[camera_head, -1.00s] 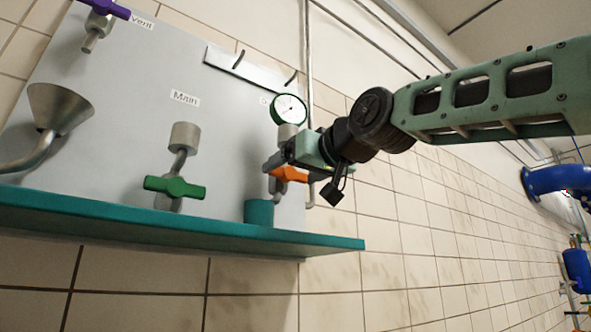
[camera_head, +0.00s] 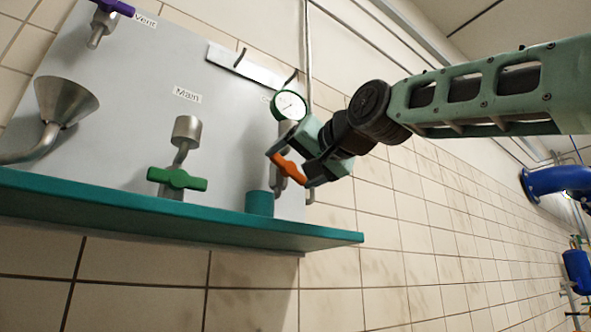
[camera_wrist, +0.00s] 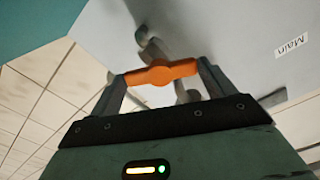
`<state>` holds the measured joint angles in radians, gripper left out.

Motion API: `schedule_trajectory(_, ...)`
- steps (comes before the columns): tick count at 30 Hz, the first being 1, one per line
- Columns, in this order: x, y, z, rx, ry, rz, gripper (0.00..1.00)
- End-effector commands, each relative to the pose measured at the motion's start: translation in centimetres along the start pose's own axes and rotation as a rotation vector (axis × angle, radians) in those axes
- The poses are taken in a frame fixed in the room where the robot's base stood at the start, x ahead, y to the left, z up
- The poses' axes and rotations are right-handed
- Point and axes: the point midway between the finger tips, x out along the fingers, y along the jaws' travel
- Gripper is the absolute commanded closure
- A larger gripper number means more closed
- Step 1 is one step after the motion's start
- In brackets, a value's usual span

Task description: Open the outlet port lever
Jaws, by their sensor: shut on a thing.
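The outlet port lever is an orange handle (camera_head: 290,168) on a grey pipe below a round white gauge (camera_head: 289,106). In the head view it is tilted, its left end up and its right end down. My gripper (camera_head: 293,169) is at the lever from the right, its fingers shut on it. The wrist view shows the orange lever (camera_wrist: 160,72) spanning between the two fingers (camera_wrist: 161,76), one at each end. The label by the gauge is mostly hidden.
A green lever (camera_head: 177,179) marked Main and a funnel (camera_head: 66,100) are to the left. A purple lever (camera_head: 114,7) marked Vent is at the upper left. A teal cup (camera_head: 259,203) stands on the teal shelf (camera_head: 170,224) below my gripper.

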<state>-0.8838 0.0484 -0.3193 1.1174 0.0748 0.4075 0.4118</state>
Motion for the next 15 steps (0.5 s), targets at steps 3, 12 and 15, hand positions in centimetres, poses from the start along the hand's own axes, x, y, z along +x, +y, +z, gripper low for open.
schedule_trajectory(3,0.01,0.14,0.06,0.109,0.001,0.002,0.41)
schedule_trajectory(12,0.03,0.12,0.02,0.385,0.001,0.002,0.41)
schedule_trajectory(15,0.03,0.09,0.03,0.466,0.0,0.002,0.41)
